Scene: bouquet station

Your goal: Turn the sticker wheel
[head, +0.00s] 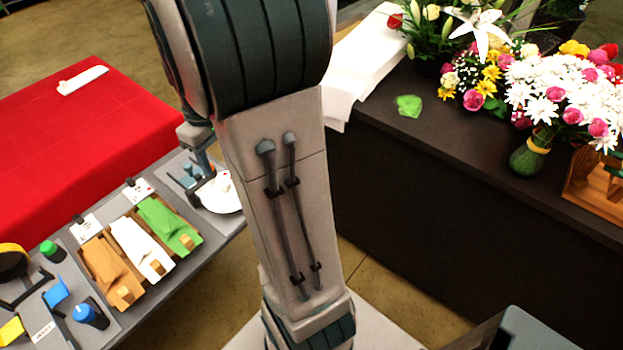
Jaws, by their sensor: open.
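A white round disc (227,201), which looks like the sticker wheel, sits on a grey board at the right end of the side bench. Its right part is hidden behind my arm, and a small red mark shows on its top. My gripper (201,165) appears just above and left of the disc, pointing down. It is small and partly covered by my own arm, and it holds nothing that I can see. I cannot tell whether it touches the disc.
Brown, white and green folded stacks (163,226) lie left of the disc. Blue and green capped bottles (90,313) and a yellow-black roll stand further left. A red cloth (90,130) covers the table behind. A dark counter (450,150) with flowers stands right.

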